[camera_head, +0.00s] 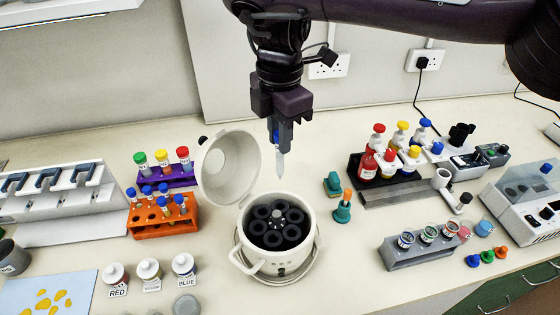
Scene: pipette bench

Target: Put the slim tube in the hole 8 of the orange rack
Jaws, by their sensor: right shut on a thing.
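My right gripper (280,136) comes down from the top, in the middle of the view. It is shut on a slim, pale, see-through tube (281,165) with a tapered lower end. The tube hangs nearly upright, in the air above and behind the open centrifuge. Hole numbers are too small to read. My left gripper is not in view.
The white centrifuge (290,266) has its lid (230,166) raised between the tube and the orange rack. A purple rack (181,179) with three capped tubes stands behind the orange rack. Labelled bottles (150,270) stand in front. A grey rack (420,250) is at right.

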